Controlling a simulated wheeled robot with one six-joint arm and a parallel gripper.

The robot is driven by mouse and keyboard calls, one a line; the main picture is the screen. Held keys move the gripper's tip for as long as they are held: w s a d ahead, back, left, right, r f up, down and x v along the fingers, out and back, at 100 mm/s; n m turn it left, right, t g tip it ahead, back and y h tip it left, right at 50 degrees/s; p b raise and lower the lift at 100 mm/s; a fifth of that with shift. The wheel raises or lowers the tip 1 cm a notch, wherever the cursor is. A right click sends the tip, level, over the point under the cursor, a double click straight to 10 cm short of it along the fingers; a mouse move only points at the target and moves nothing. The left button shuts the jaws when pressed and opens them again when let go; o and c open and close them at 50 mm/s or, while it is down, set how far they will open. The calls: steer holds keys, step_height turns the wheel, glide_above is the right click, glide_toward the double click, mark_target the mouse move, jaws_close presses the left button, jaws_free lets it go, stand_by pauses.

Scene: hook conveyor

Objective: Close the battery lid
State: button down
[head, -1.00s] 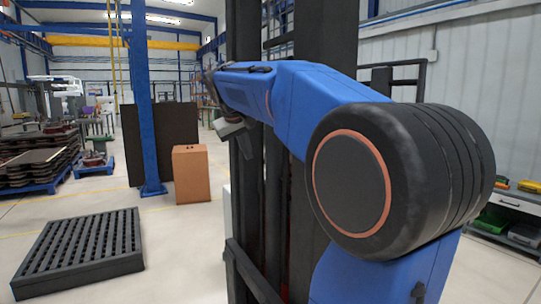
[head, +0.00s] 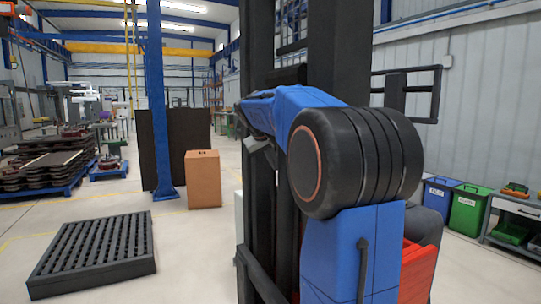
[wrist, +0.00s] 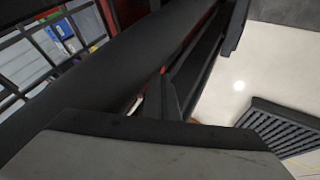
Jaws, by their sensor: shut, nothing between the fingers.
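I cannot make out the battery lid in either view. My gripper (head: 266,152) hangs at the far end of my blue arm in the head view, small and dark beside a black upright mast (head: 260,60). In the wrist view, my gripper's dark fingers (wrist: 163,88) appear together beyond a pale grey, black-edged body, with nothing visible between them. A thick black beam crosses close above them. A red surface (head: 418,275) shows low behind my arm in the head view; I cannot tell whether it belongs to the battery housing.
A black slatted platform (head: 95,250) lies on the floor at left, with open floor around it. A brown box (head: 203,180) stands near a blue post (head: 158,100). A blue bin (head: 438,193), a green bin (head: 468,210) and a workbench (head: 515,206) stand at right.

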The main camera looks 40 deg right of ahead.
steer(key=shift+s+d+r, duration=0.1)
steer(key=shift+s+d, duration=0.15)
steer(key=shift+d, duration=0.8)
steer(key=shift+s+d+r, duration=0.1)
steer(key=shift+s+d, duration=0.1)
steer(key=shift+d, duration=0.8)
